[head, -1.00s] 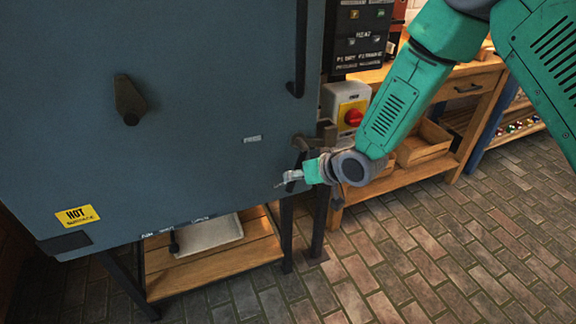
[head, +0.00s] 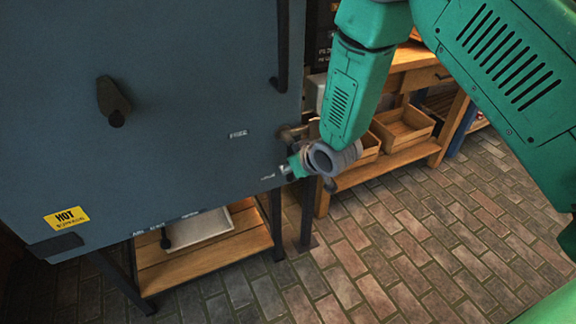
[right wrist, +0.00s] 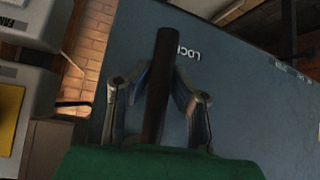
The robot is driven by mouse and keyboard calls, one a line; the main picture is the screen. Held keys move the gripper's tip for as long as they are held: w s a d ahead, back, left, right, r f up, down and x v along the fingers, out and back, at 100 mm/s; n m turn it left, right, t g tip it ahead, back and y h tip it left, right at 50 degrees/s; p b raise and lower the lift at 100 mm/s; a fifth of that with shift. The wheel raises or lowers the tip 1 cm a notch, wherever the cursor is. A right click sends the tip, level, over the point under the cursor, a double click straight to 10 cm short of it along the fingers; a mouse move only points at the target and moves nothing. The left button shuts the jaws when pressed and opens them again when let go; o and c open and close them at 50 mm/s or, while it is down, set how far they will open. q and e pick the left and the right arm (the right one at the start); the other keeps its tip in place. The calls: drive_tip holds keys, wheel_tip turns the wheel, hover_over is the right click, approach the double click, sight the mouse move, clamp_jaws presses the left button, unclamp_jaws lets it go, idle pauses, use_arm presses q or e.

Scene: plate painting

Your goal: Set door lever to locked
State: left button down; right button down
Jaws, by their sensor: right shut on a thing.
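The grey-blue door (head: 190,90) fills the left of the head view, with a FREE label (head: 238,133) near its right edge. Small lettering (head: 268,177) sits lower by my right gripper (head: 285,172). In the right wrist view, the dark door lever (right wrist: 161,75) stands between the two fingers of my right gripper (right wrist: 155,100), which is shut on it. A label beginning LOC (right wrist: 187,52) shows inverted on the door beside the lever. In the head view my gripper and wrist hide most of the lever. My left gripper is not in view.
A dark knob (head: 113,100) and a yellow HOT sticker (head: 67,217) are on the door. A wooden bench with a tray (head: 403,127) stands behind my right arm. Below the door is a wooden shelf (head: 240,246) with a pale tray. Brick floor (head: 400,240) is clear at right.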

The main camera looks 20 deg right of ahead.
drive_tip(key=shift+s+d+f, duration=0.1)
drive_tip(key=shift+s+f, duration=0.1)
drive_tip(key=shift+s, duration=0.05)
drive_tip(key=c, duration=1.4)
unclamp_jaws()
drive_tip(key=shift+c, duration=0.2)
drive_tip(key=shift+w+d, duration=0.1)
drive_tip(key=shift+r, duration=0.1)
drive_tip(key=v, duration=1.1)
drive_tip(key=shift+s+d+r, duration=0.15)
drive_tip(key=shift+s+r, duration=0.1)
drive_tip(key=shift+s, duration=0.05)
drive_tip(key=s+f+m+g+h, duration=0.1)
drive_tip(key=s+f+g, duration=0.3)
drive_tip(key=s+f, duration=0.6)
drive_tip(key=s+d+f+m+g, duration=0.1)
drive_tip(key=s+f+g, duration=0.3)
drive_tip(key=s+f, duration=0.7)
drive_tip(key=s, duration=0.7)
drive_tip(key=shift+s+h, duration=0.2)
drive_tip(key=shift+h, duration=0.2)
